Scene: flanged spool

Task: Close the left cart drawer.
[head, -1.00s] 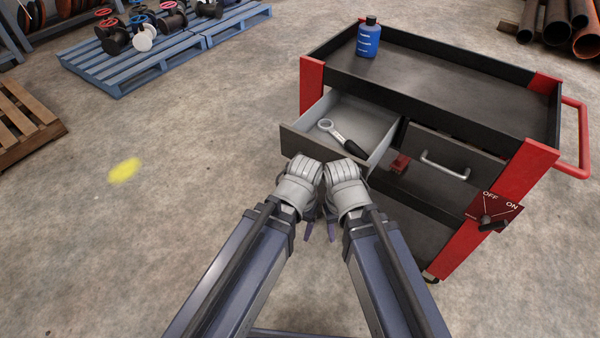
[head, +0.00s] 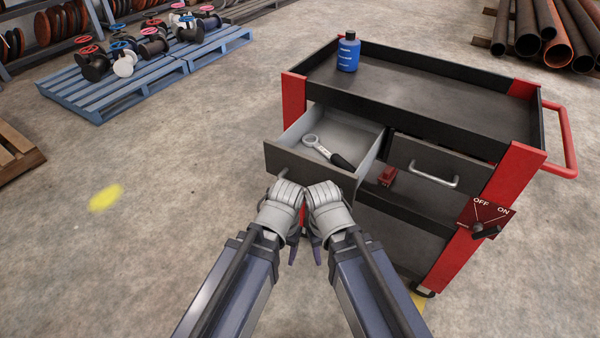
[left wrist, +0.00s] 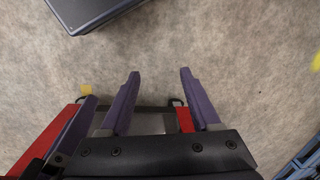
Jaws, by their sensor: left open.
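The red and black cart (head: 430,110) stands right of centre in the head view. Its left drawer (head: 310,174) is pulled out, with its dark front panel facing me. My left gripper (head: 292,245) is in front of and below the drawer front in the picture; contact cannot be told. In the left wrist view my left gripper (left wrist: 160,85) has its two purple fingers spread with nothing clearly held between them. My right gripper (head: 316,247) is close beside the left; its jaw opening is hidden.
The right drawer (head: 435,165) with a silver handle is shut. A blue bottle (head: 348,52) stands on the cart top. An OFF/ON switch (head: 486,219) is on the front right post. A blue pallet (head: 140,75) with valves lies far left. Floor left of the cart is clear.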

